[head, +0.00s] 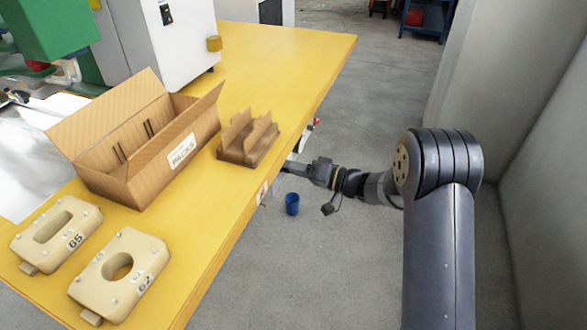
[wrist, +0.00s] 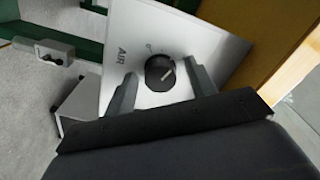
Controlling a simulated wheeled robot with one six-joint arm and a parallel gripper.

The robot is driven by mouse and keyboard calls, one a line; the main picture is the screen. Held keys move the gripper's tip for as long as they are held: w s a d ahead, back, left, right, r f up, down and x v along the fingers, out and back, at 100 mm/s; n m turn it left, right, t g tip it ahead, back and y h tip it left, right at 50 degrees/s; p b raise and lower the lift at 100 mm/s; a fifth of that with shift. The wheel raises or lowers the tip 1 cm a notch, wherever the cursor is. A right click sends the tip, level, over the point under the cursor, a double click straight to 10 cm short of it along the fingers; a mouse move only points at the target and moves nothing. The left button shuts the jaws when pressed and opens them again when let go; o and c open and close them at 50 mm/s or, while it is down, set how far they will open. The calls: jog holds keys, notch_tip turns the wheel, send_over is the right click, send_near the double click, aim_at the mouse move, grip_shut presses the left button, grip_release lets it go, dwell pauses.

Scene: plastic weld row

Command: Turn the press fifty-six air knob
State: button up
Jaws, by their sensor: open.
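The air knob (wrist: 160,73) is a round black knob with a pale pointer line, on a light metal plate (wrist: 150,35) marked "AIR" in the wrist view. My gripper (wrist: 163,82) is open, with one finger on each side of the knob. I cannot tell whether the fingers touch it. In the head view my gripper (head: 290,168) reaches in at the right edge of the yellow table, and the knob is hidden there. No press number is readable on the plate.
The yellow table (head: 225,190) holds an open cardboard box (head: 130,150), a small wooden rack (head: 247,145) and two beige fixtures marked 65 (head: 55,235) and 62 (head: 120,272). A grey wall stands at right.

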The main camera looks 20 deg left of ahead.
jog(key=shift+c, duration=0.3)
jog(key=c, duration=0.9)
jog(key=shift+m, duration=0.3)
jog(key=shift+m+p, duration=1.45)
jog(key=shift+m, duration=7.05)
